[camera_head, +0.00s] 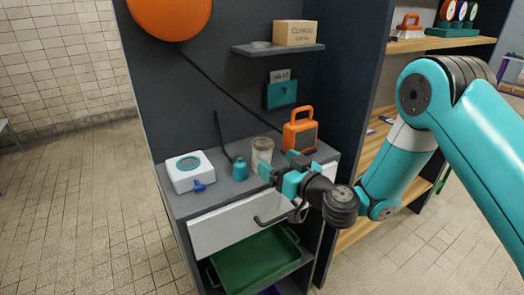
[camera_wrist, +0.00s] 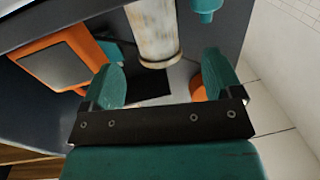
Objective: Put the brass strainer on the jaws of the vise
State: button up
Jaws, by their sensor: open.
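A pale tan, worn-looking cylinder (camera_head: 262,151), which looks like the brass strainer, stands upright on the grey counter near its front. It also shows in the wrist view (camera_wrist: 154,32), in the upper middle, ahead of the gap between my fingers. My gripper (camera_head: 279,165) is open and empty, in front of the cylinder and slightly to its right in the head view. In the wrist view my gripper (camera_wrist: 163,68) has its fingers spread wider than the cylinder, and I see no finger closed on it. I cannot make out a vise in either view.
An orange-framed lantern-like box (camera_head: 300,131) stands close right of the cylinder; a teal bottle (camera_head: 240,169) stands close left. A white box with a blue tap (camera_head: 190,171) is farther left. A shelf (camera_head: 278,49) overhangs behind. Below are a white drawer (camera_head: 235,222) and green tray (camera_head: 254,262).

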aim_at(270, 153)
jog(key=w+r+p, duration=0.1)
jog(key=p, duration=0.3)
jog(key=shift+w+a, duration=0.1)
jog(key=shift+a, duration=0.3)
jog(key=p+x, duration=0.2)
jog(key=x, duration=0.1)
jog(key=shift+p, duration=0.3)
jog(key=shift+w+a+f, duration=0.1)
jog(key=shift+w+f, duration=0.1)
jog(key=shift+w, duration=0.1)
jog(key=c, duration=1)
jog(key=shift+c, duration=0.6)
jog(key=shift+r, duration=0.15)
